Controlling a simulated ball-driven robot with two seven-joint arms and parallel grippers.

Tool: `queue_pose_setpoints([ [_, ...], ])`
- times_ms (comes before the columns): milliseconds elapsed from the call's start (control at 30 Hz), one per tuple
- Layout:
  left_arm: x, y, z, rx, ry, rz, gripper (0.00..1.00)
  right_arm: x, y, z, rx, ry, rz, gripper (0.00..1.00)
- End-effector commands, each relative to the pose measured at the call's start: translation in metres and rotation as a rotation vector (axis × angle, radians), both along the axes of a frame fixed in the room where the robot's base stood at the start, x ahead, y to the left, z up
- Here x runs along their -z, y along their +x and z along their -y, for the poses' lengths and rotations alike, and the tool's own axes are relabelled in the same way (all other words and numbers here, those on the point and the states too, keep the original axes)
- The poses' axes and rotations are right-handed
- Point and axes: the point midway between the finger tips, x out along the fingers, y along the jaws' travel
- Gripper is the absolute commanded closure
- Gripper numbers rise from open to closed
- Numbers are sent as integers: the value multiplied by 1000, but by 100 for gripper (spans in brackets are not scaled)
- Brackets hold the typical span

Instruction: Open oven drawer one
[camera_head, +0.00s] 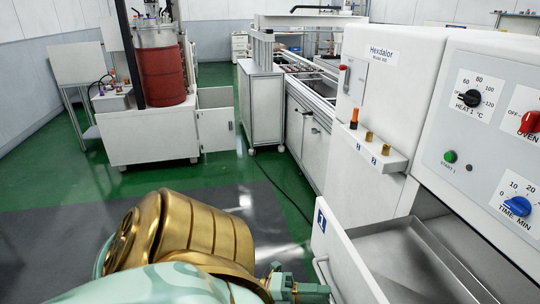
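Oven drawer one (342,262) is at the lower right, with a blue label (320,222) on its white front. It stands pulled out from the white oven unit, and its metal inside shows empty where visible. Its light handle (321,272) is on the front's left face. My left gripper (312,291), teal, is at the bottom of the view, right by the lower end of the handle. The picture's edge cuts it off, so whether its fingers are open or shut on the handle does not show. My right gripper is out of view.
The oven panel (480,150) has a green button, a black heat dial, a red oven switch and a blue time dial. A white cabinet (150,135) with a red drum (165,72) stands at the back left.

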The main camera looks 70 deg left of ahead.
Motion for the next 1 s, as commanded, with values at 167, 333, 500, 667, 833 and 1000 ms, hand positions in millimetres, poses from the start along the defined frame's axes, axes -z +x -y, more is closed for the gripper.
queue_pose_setpoints([
  [167, 11, -43, -22, -2, 2, -8, 66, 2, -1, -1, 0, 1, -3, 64],
  [333, 19, -82, -42, -2, 1, -7, 66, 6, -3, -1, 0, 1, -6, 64],
  [500, 24, -109, -56, 0, 2, -4, 66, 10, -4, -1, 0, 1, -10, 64],
  [667, 25, -121, -62, 0, 2, -1, 66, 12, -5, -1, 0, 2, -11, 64],
  [833, 25, -122, -63, 0, 3, -1, 66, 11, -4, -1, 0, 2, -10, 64],
  [1000, 25, -122, -63, 0, 2, -1, 66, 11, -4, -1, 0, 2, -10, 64],
])
